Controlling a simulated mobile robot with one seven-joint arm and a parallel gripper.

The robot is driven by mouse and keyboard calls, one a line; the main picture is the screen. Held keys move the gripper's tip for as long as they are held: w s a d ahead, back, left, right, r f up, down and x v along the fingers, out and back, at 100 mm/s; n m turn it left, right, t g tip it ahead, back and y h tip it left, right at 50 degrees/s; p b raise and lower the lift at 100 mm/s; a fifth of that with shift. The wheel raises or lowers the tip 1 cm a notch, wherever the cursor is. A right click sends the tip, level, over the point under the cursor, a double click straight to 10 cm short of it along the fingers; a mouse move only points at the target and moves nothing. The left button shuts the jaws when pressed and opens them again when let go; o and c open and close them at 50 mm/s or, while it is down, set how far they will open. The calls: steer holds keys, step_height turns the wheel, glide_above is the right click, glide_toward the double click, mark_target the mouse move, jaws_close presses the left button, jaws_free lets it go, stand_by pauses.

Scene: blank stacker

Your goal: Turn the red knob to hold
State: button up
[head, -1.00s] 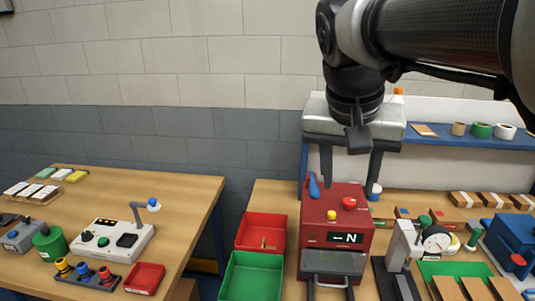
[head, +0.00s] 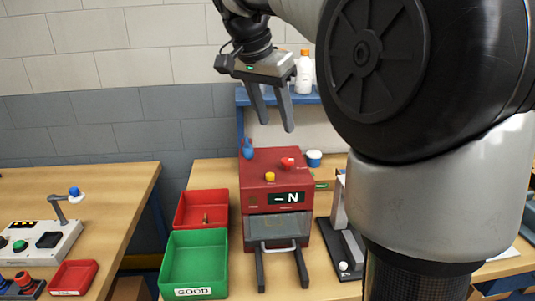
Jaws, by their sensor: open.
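The red knob (head: 288,162) sits on the top right of a red machine (head: 259,188). A yellow button (head: 270,177) and a blue lever (head: 247,148) are also on its top. The machine's front has a dark display reading "- N" (head: 288,198). My gripper (head: 273,128) hangs above the machine with its two grey fingers pointing down, apart and empty. It is over the back of the machine in the picture and does not appear to touch the knob. Markings around the knob are too small to read.
A red bin (head: 204,194) and a green bin (head: 192,235) labelled GOOD stand left of the machine. A gauge stand (head: 345,250) is close on the right. A white bottle (head: 304,73) stands on the blue shelf behind. My arm hides the right side of the table.

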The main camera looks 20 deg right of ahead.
mark_target(287, 160)
steer(key=b+x, duration=0.2)
steer(key=x, duration=1)
steer(key=shift+s+f, duration=0.1)
steer(key=c, duration=1.1)
